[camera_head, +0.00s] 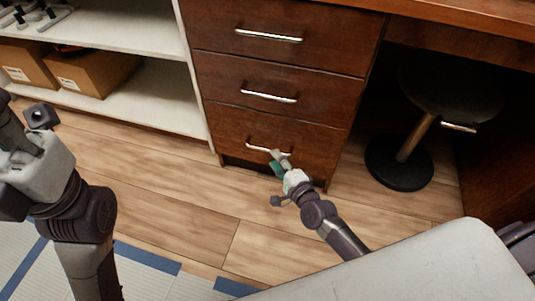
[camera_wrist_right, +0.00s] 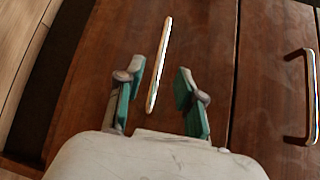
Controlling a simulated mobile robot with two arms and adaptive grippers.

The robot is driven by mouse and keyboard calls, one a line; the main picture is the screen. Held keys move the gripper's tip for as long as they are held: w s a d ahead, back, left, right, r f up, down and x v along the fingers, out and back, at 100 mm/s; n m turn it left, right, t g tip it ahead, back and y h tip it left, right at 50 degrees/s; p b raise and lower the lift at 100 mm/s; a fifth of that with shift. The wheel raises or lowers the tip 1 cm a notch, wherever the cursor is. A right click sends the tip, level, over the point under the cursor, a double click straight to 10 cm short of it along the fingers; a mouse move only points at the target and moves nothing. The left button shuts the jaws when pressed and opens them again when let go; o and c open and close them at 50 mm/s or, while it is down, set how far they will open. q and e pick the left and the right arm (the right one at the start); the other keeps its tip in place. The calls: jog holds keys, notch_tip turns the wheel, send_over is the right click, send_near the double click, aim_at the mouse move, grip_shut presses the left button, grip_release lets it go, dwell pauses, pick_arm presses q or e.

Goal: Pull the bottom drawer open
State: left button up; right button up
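The bottom drawer (camera_head: 310,150) is the lowest of three brown wooden drawers and looks shut, flush with the ones above. Its silver bar handle (camera_head: 257,148) is partly covered by my right gripper (camera_head: 280,161) in the head view. In the right wrist view the handle (camera_wrist_right: 158,70) runs lengthwise between the two spread fingers of the right gripper (camera_wrist_right: 158,82), with clear gaps on both sides. The right gripper is open and holds nothing. My left gripper (camera_head: 40,117) is at the left edge, far from the drawers, only partly shown; its opening is unclear.
The middle drawer (camera_head: 310,92) and top drawer (camera_head: 320,55) have similar handles. A white shelf (camera_head: 150,105) with cardboard boxes (camera_head: 95,72) stands to the left. A black stool (camera_head: 400,165) stands right of the drawers. The wooden floor before the drawers (camera_head: 190,190) is clear.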

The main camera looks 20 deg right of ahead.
aim_at(268, 150)
jog(key=b+x, duration=0.2)
jog(key=x, duration=0.4)
grip_shut()
jog(key=shift+s, duration=0.1)
